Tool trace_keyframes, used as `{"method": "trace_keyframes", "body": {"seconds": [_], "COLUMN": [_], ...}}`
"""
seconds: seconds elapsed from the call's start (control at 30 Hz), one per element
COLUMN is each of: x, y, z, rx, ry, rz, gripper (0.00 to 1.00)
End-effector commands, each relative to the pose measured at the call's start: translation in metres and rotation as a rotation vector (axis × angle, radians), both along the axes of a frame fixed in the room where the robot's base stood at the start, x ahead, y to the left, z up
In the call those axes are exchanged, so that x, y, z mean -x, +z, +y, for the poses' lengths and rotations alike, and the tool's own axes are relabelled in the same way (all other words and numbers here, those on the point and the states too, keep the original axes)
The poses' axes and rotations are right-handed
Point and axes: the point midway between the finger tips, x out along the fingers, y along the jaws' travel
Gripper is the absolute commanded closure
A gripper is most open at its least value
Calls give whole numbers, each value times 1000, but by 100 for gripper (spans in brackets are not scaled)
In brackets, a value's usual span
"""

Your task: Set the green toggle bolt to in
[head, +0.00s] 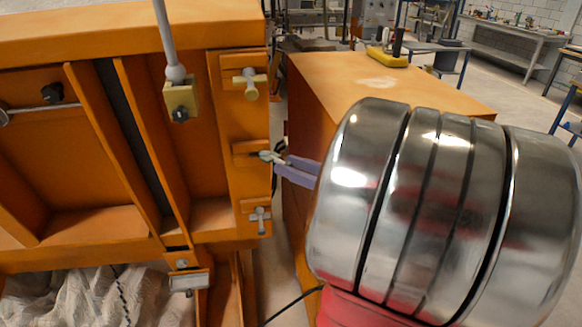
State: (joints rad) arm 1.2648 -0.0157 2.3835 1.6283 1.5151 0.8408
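Three T-handled bolts sit in a column on the right upright of the orange frame (242,120). The top bolt (250,83) is pale yellow. The middle bolt (267,156) looks grey, perhaps faintly greenish, and sits on a small orange block. The bottom bolt (260,216) is grey. None reads clearly as green at this size. My gripper (282,165) has purple fingers and is at the middle bolt's handle, reaching in from the right. The fingertips overlap the handle; whether they are closed on it cannot be told. My large metallic arm link hides the rest of the arm.
A grey rod with a ball end (176,74) meets a yellow block on the frame. A grey latch-like part (188,281) is at the frame's bottom. An orange box (400,85) stands behind my arm, with a yellow item (387,57) on it. White cloth (75,298) lies below left.

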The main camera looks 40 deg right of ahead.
Motion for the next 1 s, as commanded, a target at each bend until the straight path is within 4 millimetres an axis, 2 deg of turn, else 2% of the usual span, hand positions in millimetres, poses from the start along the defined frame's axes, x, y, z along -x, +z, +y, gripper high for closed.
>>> {"method": "trace_keyframes", "body": {"seconds": [0.4,0.8,1.0], "x": [-5,-5,-5], "y": [0,0,0], "z": [1,1,1], "rx": [0,0,0], "ry": [-1,-1,-1], "rz": [0,0,0], "gripper": [73,100,100]}}
